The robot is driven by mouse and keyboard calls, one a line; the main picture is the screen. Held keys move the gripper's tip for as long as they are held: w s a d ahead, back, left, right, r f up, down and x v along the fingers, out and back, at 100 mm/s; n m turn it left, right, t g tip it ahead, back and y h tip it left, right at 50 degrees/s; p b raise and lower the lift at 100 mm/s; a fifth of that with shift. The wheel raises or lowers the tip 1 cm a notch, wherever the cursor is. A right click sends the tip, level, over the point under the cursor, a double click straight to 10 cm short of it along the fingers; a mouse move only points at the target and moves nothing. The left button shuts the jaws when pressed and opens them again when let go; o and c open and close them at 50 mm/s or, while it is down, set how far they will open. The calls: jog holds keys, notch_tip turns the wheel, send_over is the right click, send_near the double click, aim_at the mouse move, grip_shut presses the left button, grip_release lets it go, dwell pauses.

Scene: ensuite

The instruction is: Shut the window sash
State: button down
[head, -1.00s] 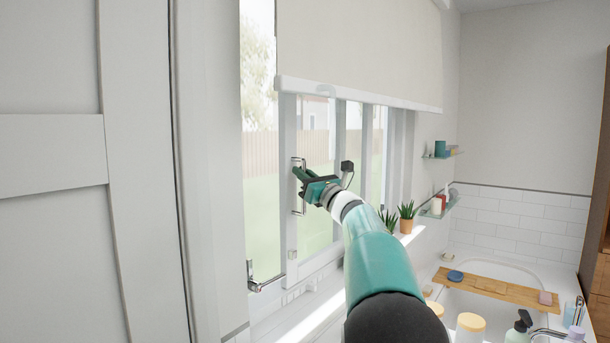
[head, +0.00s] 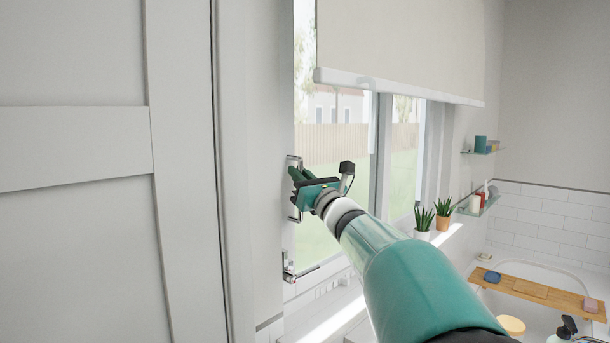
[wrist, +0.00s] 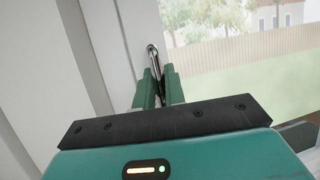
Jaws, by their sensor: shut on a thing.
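The window sash (wrist: 136,30) has a white stile beside clear glass. Its upright metal bar handle (head: 292,160) is close to the left edge of the window opening, and it also shows in the wrist view (wrist: 152,57). My gripper (head: 297,178) is shut around this handle, with its green fingers on either side of the bar. The fingers also show in the wrist view (wrist: 160,88). A metal latch (head: 290,270) is below the handle. The door panel and trim on the left hide part of the window's edge, so I cannot tell whether a gap is left there.
A blind (head: 400,45) hangs over the window top. Potted plants (head: 443,215) stand on the sill to the right. Beyond are glass shelves (head: 480,200) and a bath with a wooden board (head: 530,287). A large white panelled door (head: 75,150) stands close on the left.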

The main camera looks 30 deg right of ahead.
jog(key=shift+a, duration=0.2)
jog(key=c, duration=1.7)
grip_release()
jog(key=shift+s+a, duration=0.1)
jog(key=shift+o, duration=1.1)
jog(key=shift+s+a+r, duration=0.1)
jog(key=shift+s+r, duration=0.05)
jog(key=shift+s, duration=0.05)
jog(key=shift+w, duration=0.15)
jog(key=shift+d, duration=0.25)
jog(key=shift+f, duration=0.2)
jog(key=v, duration=1.3)
jog(key=shift+s, duration=0.4)
